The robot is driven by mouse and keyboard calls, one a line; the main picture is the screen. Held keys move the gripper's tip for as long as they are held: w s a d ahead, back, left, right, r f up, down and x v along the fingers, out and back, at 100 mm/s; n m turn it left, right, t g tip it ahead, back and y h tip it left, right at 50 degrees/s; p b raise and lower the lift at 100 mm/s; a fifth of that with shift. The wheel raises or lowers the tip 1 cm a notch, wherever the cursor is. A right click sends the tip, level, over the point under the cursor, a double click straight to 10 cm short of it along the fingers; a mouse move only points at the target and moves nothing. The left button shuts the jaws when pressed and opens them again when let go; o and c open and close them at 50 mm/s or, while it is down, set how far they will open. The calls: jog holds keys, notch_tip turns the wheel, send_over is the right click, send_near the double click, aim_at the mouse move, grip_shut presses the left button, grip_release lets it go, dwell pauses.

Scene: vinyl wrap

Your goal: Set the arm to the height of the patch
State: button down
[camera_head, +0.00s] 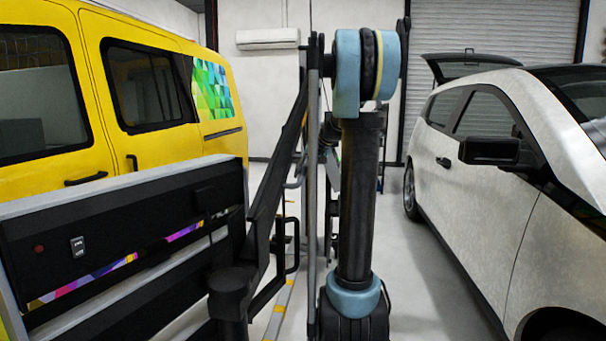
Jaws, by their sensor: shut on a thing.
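The patch (213,89) is a green, blue and white pattern of triangles. It sits high on the side of the yellow van (60,175), to the right of the van's dark side window. My arm (358,200) rises in the middle of the picture, with blue-grey joints and a dark link. The upper joint (347,75) appears at about the patch's height in the picture, to its right. I cannot make out my gripper's fingers or anything held in them.
A black and grey panel unit (130,240) with a switch and a multicoloured strip fills the lower left, in front of the van. A white car (500,190) stands close on the right. Grey floor (425,270) lies between my arm and the car.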

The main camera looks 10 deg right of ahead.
jog(key=shift+w+d+f, duration=0.15)
jog(key=shift+w+f, duration=0.05)
jog(key=shift+f, duration=0.3)
jog(key=c, duration=1.5)
grip_release()
jog(key=shift+s+r, duration=0.1)
jog(key=v, duration=1.2)
